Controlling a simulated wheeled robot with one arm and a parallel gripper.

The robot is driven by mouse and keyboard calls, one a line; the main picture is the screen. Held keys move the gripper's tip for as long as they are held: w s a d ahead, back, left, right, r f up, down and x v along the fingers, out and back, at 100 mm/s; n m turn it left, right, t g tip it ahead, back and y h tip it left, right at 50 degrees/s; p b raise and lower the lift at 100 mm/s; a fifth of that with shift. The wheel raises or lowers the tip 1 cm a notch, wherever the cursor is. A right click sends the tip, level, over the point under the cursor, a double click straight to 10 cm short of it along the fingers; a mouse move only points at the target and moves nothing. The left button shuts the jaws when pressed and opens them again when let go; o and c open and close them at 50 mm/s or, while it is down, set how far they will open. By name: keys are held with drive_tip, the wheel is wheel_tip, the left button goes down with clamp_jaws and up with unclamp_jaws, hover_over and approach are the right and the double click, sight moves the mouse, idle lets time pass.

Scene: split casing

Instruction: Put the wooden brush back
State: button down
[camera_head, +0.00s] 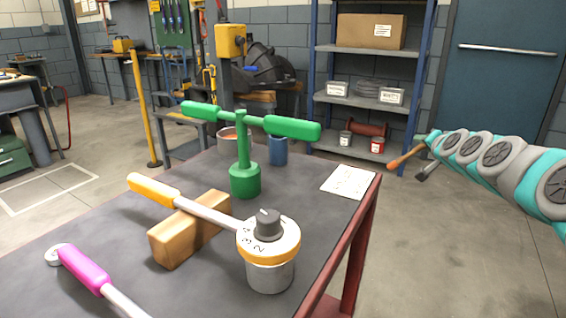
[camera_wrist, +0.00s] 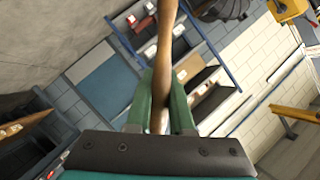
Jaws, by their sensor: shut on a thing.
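The wooden brush shows as a brown handle (camera_head: 405,157) at the right of the head view, off the table's right side. In the wrist view the handle (camera_wrist: 165,45) runs from between the fingers up to the top edge. My gripper (camera_head: 432,146) is shut on it, at the end of my teal and grey arm. In the wrist view my gripper's green fingers (camera_wrist: 161,103) press on the handle from both sides. A small dark part shows beside the gripper in the head view; I cannot tell whether it belongs to the brush. No bristles are clearly visible.
The dark workbench (camera_head: 110,220) holds a green T-handled tool (camera_head: 243,165), a yellow-handled wrench (camera_head: 205,212) on a wooden block (camera_head: 172,240), a magenta-handled tool (camera_head: 82,268), a blue cup (camera_head: 278,150) and a paper sheet (camera_head: 348,181). Shelves (camera_head: 365,100) stand behind. The right floor is clear.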

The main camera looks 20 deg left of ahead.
drive_tip(key=s+a+r+n+g+y, duration=0.2)
drive_tip(key=s+a+r+n, duration=0.2)
drive_tip(key=s+a+r, duration=0.3)
drive_tip(key=s+a+r+n+g+y+b, duration=0.1)
drive_tip(key=s+a+r+n, duration=0.35)
drive_tip(key=a, duration=0.45)
drive_tip(key=s+a+r+n+g+y, duration=0.2)
drive_tip(key=s+a+r+n, duration=0.25)
drive_tip(key=a+r, duration=0.35)
drive_tip(key=s+a+r+n+g+y, duration=0.1)
drive_tip(key=s+a+r+n+g, duration=0.2)
drive_tip(key=s+a, duration=0.6)
wheel_tip(320, 180, down, 10)
drive_tip(key=s+d+n+t+b, duration=0.1)
drive_tip(key=s, duration=0.1)
drive_tip(key=shift+s+d, duration=0.15)
drive_tip(key=shift+d, duration=0.15)
drive_tip(key=c, duration=0.8)
unclamp_jaws()
drive_tip(key=shift+r, duration=0.15)
